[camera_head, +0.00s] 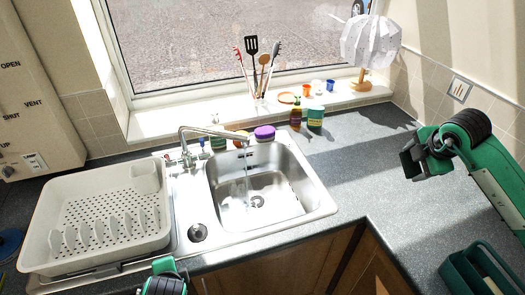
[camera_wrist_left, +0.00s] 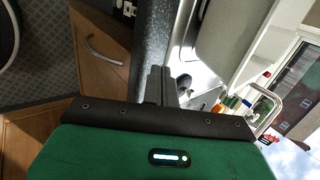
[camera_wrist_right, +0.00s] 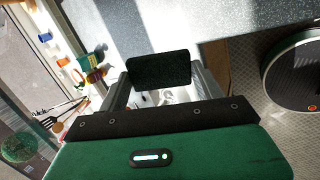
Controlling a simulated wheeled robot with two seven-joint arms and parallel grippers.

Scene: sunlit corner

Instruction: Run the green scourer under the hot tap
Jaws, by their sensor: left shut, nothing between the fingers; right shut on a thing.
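The green scourer (camera_wrist_right: 158,70) looks very dark and rectangular in the right wrist view. My right gripper (camera_wrist_right: 160,90) is shut on it. In the head view my right gripper (camera_head: 411,158) holds the dark scourer above the right-hand worktop, well to the right of the sink (camera_head: 270,190). The chrome tap (camera_head: 215,132) reaches over the sink, and a thin stream of water (camera_head: 246,160) falls from its spout.
A white dish rack (camera_head: 105,215) stands on the drainer left of the sink. A green caddy (camera_head: 480,270) sits at the front right. The worktop between the sink and my right gripper is clear.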

